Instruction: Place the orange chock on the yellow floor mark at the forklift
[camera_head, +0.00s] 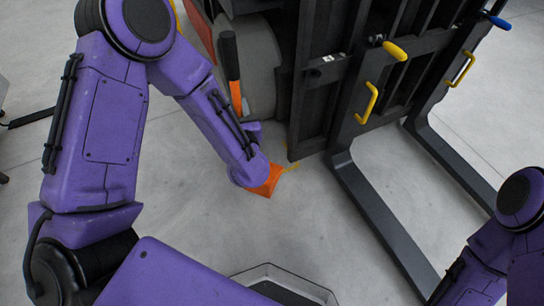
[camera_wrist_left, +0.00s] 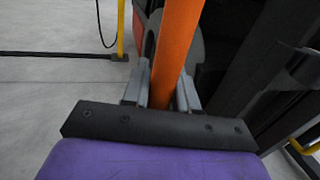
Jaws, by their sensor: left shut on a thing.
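The orange chock (camera_head: 268,181) is low by the floor beside the forklift (camera_head: 325,80), partly hidden by my left wrist. An orange bar with a dark grip (camera_head: 231,58) rises behind my left arm and appears to be its handle. In the left wrist view my left gripper (camera_wrist_left: 163,75) is shut on this orange bar (camera_wrist_left: 178,40), with one finger on each side. A little of the yellow floor mark (camera_head: 291,168) shows just right of the chock. Whether the chock touches the floor or the mark, I cannot tell. My right arm is at the lower right; its gripper is out of view.
The forklift's wheel (camera_head: 255,65) stands behind the chock. Its dark fork (camera_head: 375,215) reaches forward along the floor to the right. Yellow handles (camera_head: 367,103) stick out from its frame. The grey floor (camera_head: 190,225) in front of the chock is clear.

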